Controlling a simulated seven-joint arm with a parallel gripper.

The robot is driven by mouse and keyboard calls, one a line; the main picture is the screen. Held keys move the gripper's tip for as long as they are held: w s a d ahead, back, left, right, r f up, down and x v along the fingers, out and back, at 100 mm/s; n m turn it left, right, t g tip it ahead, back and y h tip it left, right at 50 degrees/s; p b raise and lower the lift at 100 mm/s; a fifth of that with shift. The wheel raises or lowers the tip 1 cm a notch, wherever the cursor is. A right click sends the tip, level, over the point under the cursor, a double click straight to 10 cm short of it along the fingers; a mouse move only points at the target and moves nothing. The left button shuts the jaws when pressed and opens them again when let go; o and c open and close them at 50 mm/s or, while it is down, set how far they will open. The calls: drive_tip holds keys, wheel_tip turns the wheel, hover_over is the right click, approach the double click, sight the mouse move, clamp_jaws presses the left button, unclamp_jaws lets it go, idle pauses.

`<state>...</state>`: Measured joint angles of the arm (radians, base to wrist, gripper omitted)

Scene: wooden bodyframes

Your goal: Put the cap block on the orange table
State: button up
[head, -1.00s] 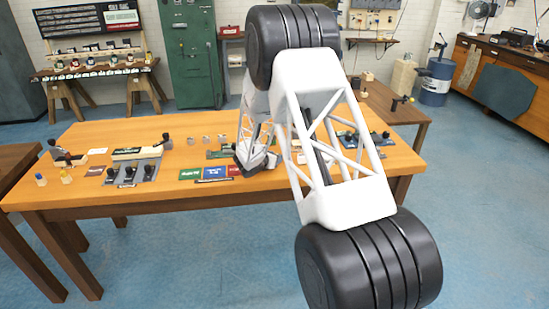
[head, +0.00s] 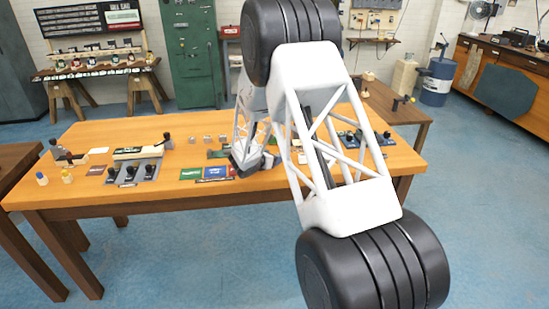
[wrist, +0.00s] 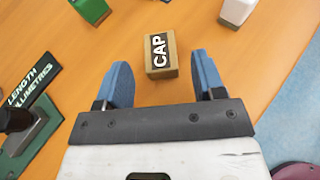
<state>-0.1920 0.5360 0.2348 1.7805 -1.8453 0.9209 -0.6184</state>
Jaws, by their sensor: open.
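The cap block (wrist: 161,55), a small tan wooden block with a black label reading CAP, sits on the orange table (wrist: 120,30) in the wrist view. My gripper (wrist: 163,75) is open, with its two blue fingers apart on the left and right. The block lies just beyond the fingertips, roughly centred between them, and nothing is held.
In the wrist view a dark-green gauge (wrist: 35,125) marked LENGTH MILLIMETRES stands at left. A green block with a black part (wrist: 90,8) and a white block (wrist: 237,10) lie beyond. In the head view, coloured cards (head: 190,174) and a grey lever unit (head: 135,172) sit on the table's left half.

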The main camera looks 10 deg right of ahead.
drive_tip(key=v, duration=0.9)
idle(0.7)
drive_tip(key=s+d+r+m+g, duration=0.2)
drive_tip(key=s+d+r+m, duration=0.3)
drive_tip(key=s, duration=0.3)
drive_tip(key=s+d+r+m+g+y, duration=0.15)
drive_tip(key=s+d+r+m, duration=0.25)
drive_tip(key=s+r, duration=0.45)
drive_tip(key=s+d+r+m+g, duration=0.35)
drive_tip(key=s+r+m, duration=0.2)
drive_tip(key=s, duration=0.35)
drive_tip(key=s+r+m+y, duration=0.1)
drive_tip(key=s+m, duration=0.3)
drive_tip(key=s, duration=0.6)
drive_tip(key=s+a+r+m+y, duration=0.1)
drive_tip(key=s+m+y, duration=0.3)
drive_tip(key=s, duration=0.7)
drive_tip(key=s+a+r+m+y, duration=0.1)
drive_tip(key=s+r+m+y, duration=0.2)
drive_tip(key=s, duration=0.8)
drive_tip(key=shift+m, duration=0.85)
